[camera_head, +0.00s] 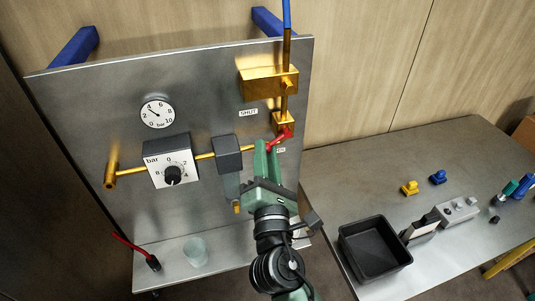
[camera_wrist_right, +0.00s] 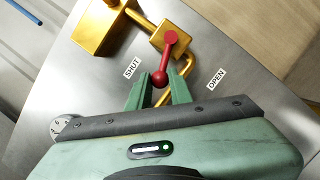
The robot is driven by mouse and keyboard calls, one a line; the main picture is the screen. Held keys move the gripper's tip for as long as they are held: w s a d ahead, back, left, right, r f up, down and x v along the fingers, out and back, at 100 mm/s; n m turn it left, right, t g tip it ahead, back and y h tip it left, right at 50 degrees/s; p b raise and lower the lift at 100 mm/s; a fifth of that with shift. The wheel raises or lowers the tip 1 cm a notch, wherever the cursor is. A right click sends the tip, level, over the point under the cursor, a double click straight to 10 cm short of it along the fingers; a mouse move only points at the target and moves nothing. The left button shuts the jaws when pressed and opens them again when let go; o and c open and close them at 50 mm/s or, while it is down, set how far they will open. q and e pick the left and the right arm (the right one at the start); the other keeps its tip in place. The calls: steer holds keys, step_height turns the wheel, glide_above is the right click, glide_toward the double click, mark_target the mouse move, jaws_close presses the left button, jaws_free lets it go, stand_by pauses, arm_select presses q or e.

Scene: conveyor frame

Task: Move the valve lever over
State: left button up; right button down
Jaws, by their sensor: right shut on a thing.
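The red valve lever (camera_head: 281,138) sits on a brass valve body (camera_head: 285,119) on the upright metal panel. In the right wrist view the lever (camera_wrist_right: 166,58) runs from its round pivot to a ball end, between the SHUT label (camera_wrist_right: 132,68) and the OPEN label (camera_wrist_right: 216,79). My right gripper (camera_head: 270,148) is at the lever's free end. In the right wrist view its two green fingers (camera_wrist_right: 160,83) are shut on the ball end, one on each side. My left gripper is not in view.
A gauge (camera_head: 157,114), a dial box (camera_head: 170,163) and a grey block (camera_head: 227,153) on the brass pipe stand left of the gripper. A glass (camera_head: 195,251) and a red-handled tool (camera_head: 137,251) are on the ledge below. A black bin (camera_head: 375,250) stands on the right table.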

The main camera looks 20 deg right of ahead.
steer(key=shift+r, duration=0.1)
steer(key=c, duration=2.2)
jaws_free()
steer(key=shift+a+r+p, duration=0.2)
steer(key=shift+r+p, duration=0.6)
steer(key=shift+r, duration=0.05)
steer(key=c, duration=2.2)
jaws_free()
steer(key=c, duration=2.2)
jaws_free()
steer(key=c, duration=1.1)
jaws_free()
steer(key=shift+s+f, duration=0.1)
steer(key=shift+f, duration=0.05)
